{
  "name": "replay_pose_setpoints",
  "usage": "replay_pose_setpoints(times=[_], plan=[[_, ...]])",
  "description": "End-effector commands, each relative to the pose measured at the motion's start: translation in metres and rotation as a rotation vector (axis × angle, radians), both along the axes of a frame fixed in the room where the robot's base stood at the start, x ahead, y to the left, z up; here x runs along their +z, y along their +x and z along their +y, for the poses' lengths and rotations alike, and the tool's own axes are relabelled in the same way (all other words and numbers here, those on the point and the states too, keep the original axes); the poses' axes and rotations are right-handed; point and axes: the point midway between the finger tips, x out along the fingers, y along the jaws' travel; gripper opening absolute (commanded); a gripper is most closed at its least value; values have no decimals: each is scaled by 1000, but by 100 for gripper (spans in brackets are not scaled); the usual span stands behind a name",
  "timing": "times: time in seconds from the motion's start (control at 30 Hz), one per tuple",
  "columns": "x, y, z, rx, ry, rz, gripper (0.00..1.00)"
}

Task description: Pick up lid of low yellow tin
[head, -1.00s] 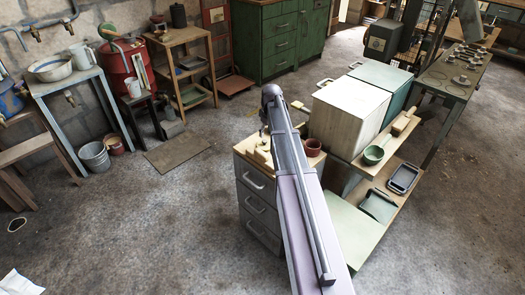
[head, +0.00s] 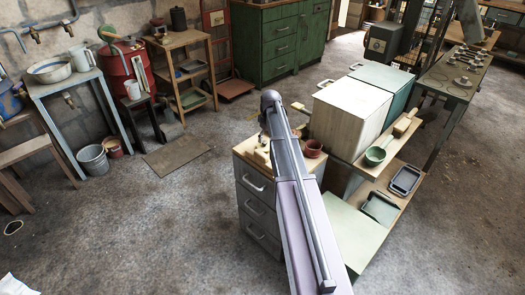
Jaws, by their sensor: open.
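I cannot clearly make out a low yellow tin or its lid. Small pale yellow items (head: 261,153) lie on the wooden top of a grey drawer cabinet (head: 258,186), partly hidden by my arm. A small yellowish piece (head: 301,131) shows just right of my arm, too small to identify. My arm runs from the bottom centre up over the cabinet. My gripper does not show; the arm hides the space behind it.
A red-brown pot (head: 312,149) stands right of my arm. A large cream box (head: 348,117) is beside it. The floor at left is mostly clear around a flat mat (head: 177,156).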

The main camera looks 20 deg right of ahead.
Motion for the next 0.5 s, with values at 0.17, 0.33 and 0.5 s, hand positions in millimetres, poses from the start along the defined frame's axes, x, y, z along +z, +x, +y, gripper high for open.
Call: replay_pose_setpoints(times=[0.17, 0.33, 0.5], plan=[[-19, 2, 2, 0, 0, 0, 74], [-29, 3, 2, 0, 0, 0, 74], [-34, 4, 3, 0, 0, 0, 74]])
